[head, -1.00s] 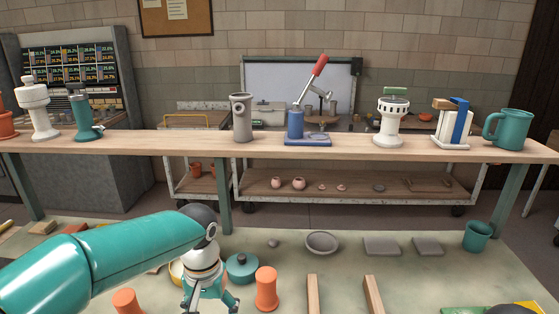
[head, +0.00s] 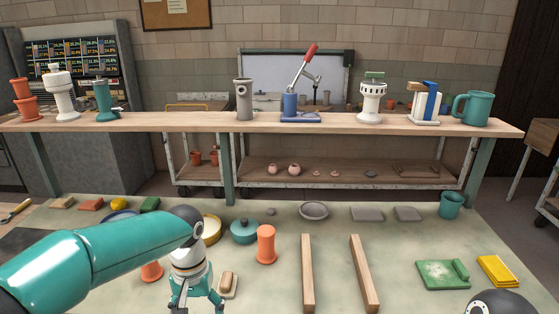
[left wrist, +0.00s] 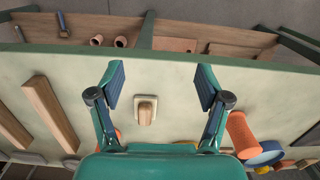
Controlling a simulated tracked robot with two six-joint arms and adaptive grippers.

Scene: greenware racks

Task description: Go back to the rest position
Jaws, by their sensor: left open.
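My left gripper (head: 197,303) hangs over the near left part of the work table (head: 330,262) in the head view. In the left wrist view its fingers (left wrist: 161,82) are spread wide with nothing between them. A small tan block on a pale base (head: 228,284) lies on the table just right of the gripper. It also shows in the left wrist view (left wrist: 146,109), beyond the gap between the fingers and apart from them.
Orange cylinder (head: 266,244), teal lidded pot (head: 244,231) and yellow dish (head: 211,229) stand near the left arm. Two wooden bars (head: 307,272) lie mid-table. A raised shelf (head: 340,124) holds pottery and tools behind.

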